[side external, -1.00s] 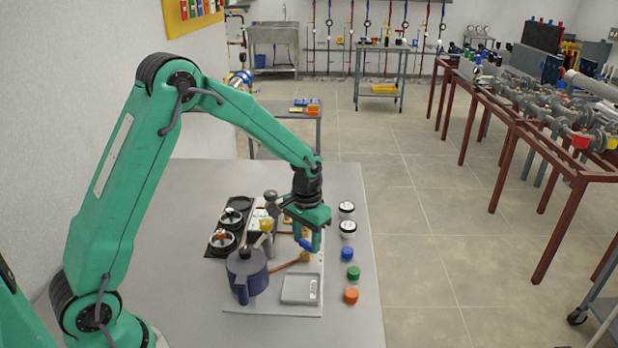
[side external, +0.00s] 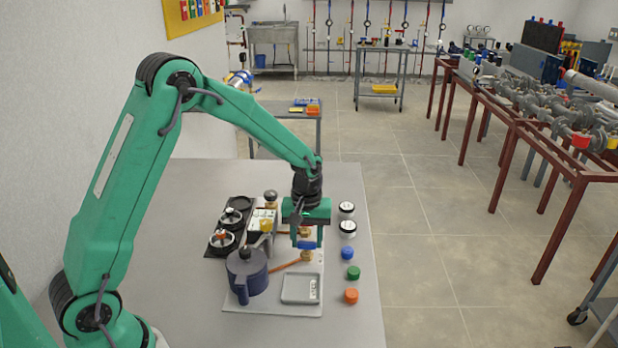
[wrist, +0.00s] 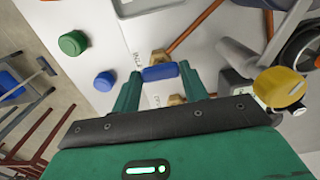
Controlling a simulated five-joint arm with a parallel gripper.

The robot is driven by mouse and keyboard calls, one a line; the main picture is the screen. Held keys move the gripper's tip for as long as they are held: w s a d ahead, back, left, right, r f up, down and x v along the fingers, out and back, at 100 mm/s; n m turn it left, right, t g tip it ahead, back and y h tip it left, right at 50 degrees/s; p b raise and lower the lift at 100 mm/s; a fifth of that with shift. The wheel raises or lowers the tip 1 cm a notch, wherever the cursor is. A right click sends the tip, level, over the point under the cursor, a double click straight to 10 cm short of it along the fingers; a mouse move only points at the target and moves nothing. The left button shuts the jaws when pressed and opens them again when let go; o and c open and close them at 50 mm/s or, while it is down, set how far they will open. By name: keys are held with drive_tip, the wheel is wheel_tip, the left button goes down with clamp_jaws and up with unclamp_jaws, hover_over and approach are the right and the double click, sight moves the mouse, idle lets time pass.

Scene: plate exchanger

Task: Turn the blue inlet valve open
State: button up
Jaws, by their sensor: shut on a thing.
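The blue inlet valve handle (side external: 306,245) sits on a brass valve body (side external: 306,256) on the white board. It also shows in the wrist view (wrist: 160,73), lying across the pipe line between brass fittings (wrist: 160,57). My gripper (side external: 307,237) points straight down over the valve and is shut on the handle. In the wrist view its two green fingers (wrist: 160,70) stand at the two ends of the handle. In the side view the handle lies roughly left to right. The lower part of the valve is partly hidden.
A dark blue pot-like vessel (side external: 246,272) and a grey tray (side external: 299,288) stand near the valve, with a copper pipe (side external: 287,265) between. Blue (side external: 347,253), green (side external: 353,272) and orange (side external: 351,295) caps line the right. A yellow knob (wrist: 280,87) is close to my gripper.

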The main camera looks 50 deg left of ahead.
sight(307, 242)
drive_tip(key=shift+r, duration=0.1)
idle(0.3)
drive_tip(key=o, duration=1)
wheel_tip(307, 242, up, 8)
drive_tip(key=shift+f, duration=0.25)
drive_tip(key=shift+r, duration=0.15)
